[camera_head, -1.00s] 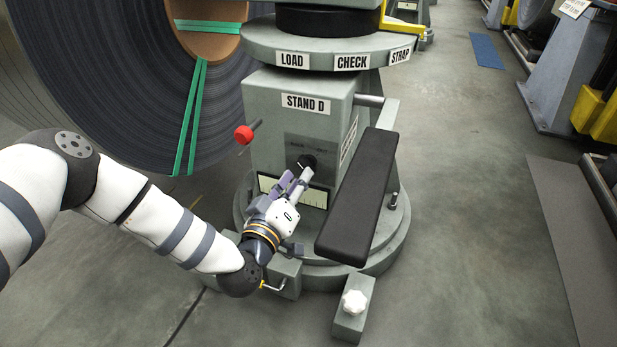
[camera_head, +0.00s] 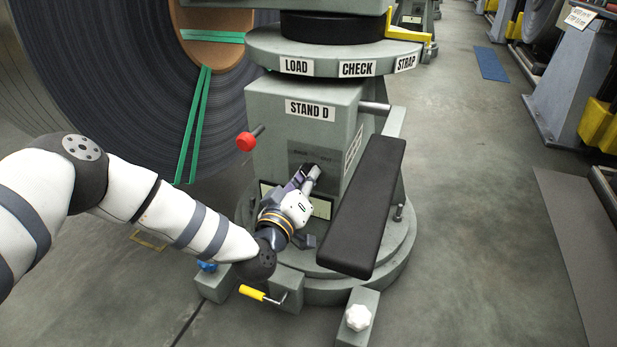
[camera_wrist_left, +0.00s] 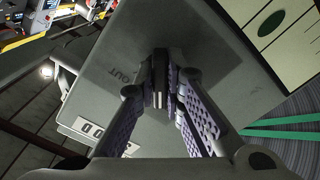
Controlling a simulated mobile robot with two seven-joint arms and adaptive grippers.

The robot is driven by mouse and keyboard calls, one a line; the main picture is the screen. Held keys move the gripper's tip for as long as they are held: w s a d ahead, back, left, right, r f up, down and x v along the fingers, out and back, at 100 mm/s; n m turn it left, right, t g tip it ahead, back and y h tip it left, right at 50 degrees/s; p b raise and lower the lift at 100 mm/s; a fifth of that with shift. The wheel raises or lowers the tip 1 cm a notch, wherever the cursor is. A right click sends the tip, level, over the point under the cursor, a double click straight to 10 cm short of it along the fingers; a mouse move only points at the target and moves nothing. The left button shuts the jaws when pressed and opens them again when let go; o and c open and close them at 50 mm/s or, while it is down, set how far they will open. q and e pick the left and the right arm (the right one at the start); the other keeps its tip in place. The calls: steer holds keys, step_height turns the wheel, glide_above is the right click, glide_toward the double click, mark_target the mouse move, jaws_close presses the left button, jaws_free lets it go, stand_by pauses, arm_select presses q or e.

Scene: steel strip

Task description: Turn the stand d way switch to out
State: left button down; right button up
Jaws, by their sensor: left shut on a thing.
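Stand D is a grey cabinet under a round turntable, with a "STAND D" label (camera_head: 310,110) on its front. A dark grey plate (camera_head: 314,152) below the label carries the black way switch (camera_head: 309,168). My left gripper (camera_head: 312,174) reaches up to the plate and covers part of the switch. In the left wrist view my left gripper (camera_wrist_left: 160,95) is shut on the black switch knob (camera_wrist_left: 160,72). The word "OUT" (camera_wrist_left: 124,76) reads on the plate beside it, turned in the picture. The other plate word is too small to read. My right gripper is not seen.
A red knob (camera_head: 246,141) sticks out left of the cabinet. A black padded bench (camera_head: 364,205) stands close on the right. A yellow-handled crank (camera_head: 253,293) and a white knob (camera_head: 358,317) sit low in front. A large steel coil (camera_head: 120,80) is at the left. Floor at right is open.

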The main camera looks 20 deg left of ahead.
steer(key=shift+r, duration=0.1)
arm_select(q)
steer(key=m+p, duration=0.2)
steer(key=m, duration=0.1)
steer(key=shift+r+m+p, duration=0.25)
steer(key=shift+m+p, duration=0.7)
steer(key=shift+m, duration=0.35)
steer(key=m+p, duration=0.1)
steer(key=m, duration=0.2)
steer(key=shift+f+m+p, duration=0.15)
steer(key=shift+m+p, duration=0.15)
steer(key=shift+p, duration=0.05)
steer(key=m+p, duration=0.1)
steer(key=m, duration=0.2)
steer(key=shift+f+m+p, duration=0.2)
steer(key=shift+m+p, duration=0.2)
steer(key=shift+m, duration=1.5)
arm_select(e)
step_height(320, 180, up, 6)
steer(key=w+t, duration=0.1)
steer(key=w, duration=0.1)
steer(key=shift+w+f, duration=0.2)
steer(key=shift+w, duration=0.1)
arm_select(q)
steer(key=shift+a, duration=0.1)
steer(key=c, duration=1.7)
jaws_free()
